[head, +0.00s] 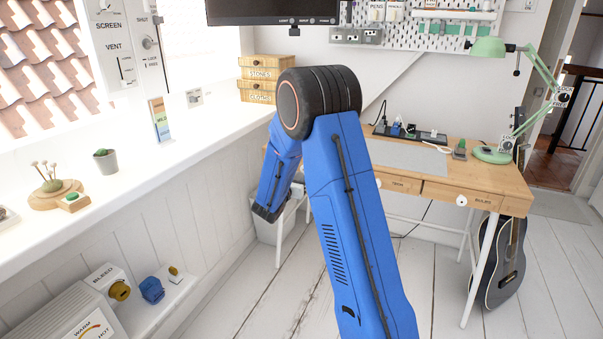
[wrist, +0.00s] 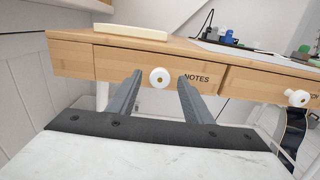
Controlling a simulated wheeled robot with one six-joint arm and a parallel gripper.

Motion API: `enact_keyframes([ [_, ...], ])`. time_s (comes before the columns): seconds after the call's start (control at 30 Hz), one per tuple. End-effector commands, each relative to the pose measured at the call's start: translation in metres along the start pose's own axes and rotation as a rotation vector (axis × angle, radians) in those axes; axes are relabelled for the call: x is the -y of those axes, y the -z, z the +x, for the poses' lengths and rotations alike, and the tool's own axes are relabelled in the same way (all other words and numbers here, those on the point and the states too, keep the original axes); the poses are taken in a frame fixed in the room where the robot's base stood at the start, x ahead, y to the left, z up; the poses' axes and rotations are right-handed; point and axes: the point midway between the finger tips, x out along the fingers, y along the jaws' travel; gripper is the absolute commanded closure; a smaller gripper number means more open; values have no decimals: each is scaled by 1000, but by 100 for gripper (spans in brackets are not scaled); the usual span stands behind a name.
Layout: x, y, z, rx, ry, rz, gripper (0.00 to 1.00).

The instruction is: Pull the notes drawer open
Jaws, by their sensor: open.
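The notes drawer (wrist: 120,66) is a wooden desk drawer front with the word NOTES on it, seen in the wrist view. It sits closed, flush in the desk. Its round white knob (wrist: 159,77) is on the front, left of the label. My gripper (wrist: 160,82) is open, with its two grey fingers pointing at the drawer and the knob showing between their tips. I cannot tell whether the tips are level with the knob in depth. In the head view my blue arm hides the notes drawer and most of my gripper.
The desk (head: 513,180) has more drawers to the right, one marked BULBS (head: 475,197), with a white knob. A cream bar (wrist: 130,32) lies on the desktop above the notes drawer. A white bin (head: 270,228) stands below. A guitar (head: 503,262) leans at the right.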

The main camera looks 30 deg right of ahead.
Motion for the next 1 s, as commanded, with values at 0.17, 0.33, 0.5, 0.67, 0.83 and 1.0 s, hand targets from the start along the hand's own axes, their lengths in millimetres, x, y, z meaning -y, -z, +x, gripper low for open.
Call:
enact_keyframes([
  [0.17, 0, 0, 10, 0, 0, 0, 54],
  [0.33, 0, 0, 11, 0, 0, 0, 54],
  [0.5, 0, 0, 11, 0, 0, 0, 66],
  [0.67, 0, 0, 11, 0, 0, 0, 100],
  [0.83, -1, 0, 10, 0, 0, 0, 100],
  [1.0, -8, 0, -2, 0, -3, 0, 100],
])
